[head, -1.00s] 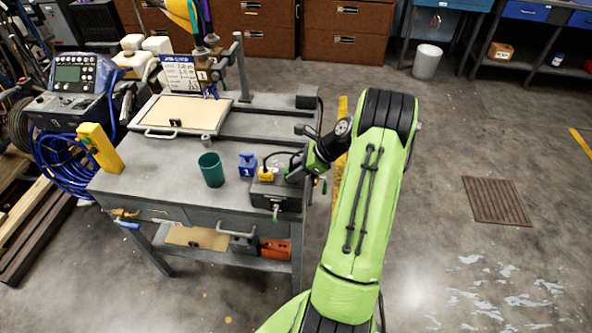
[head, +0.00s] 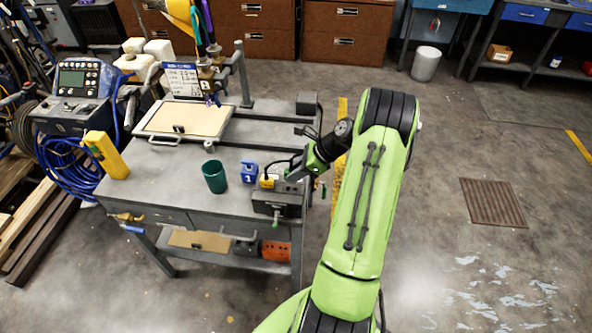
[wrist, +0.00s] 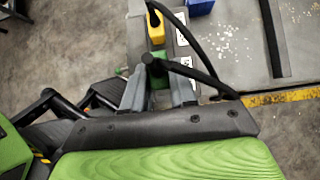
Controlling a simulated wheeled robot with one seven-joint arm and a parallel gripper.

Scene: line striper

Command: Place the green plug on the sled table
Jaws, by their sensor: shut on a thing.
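My gripper (wrist: 158,76) is shut on the green plug (wrist: 152,62), whose dark cable runs off to the right in the wrist view. In the head view my gripper (head: 298,172) is at the right end of the grey sled table (head: 150,168), over the dark box (head: 277,202); the plug is mostly hidden there. In the wrist view the plug is beside the yellow plug (wrist: 155,30), over or against the box's labelled face. I cannot tell whether it touches the box. The yellow plug (head: 267,182) also shows in the head view.
A blue block (head: 249,172) and a green cup (head: 214,177) stand left of the box. A framed tan board (head: 187,120) lies behind them, and a yellow device (head: 105,155) stands at the left edge. The tabletop left of the cup is clear.

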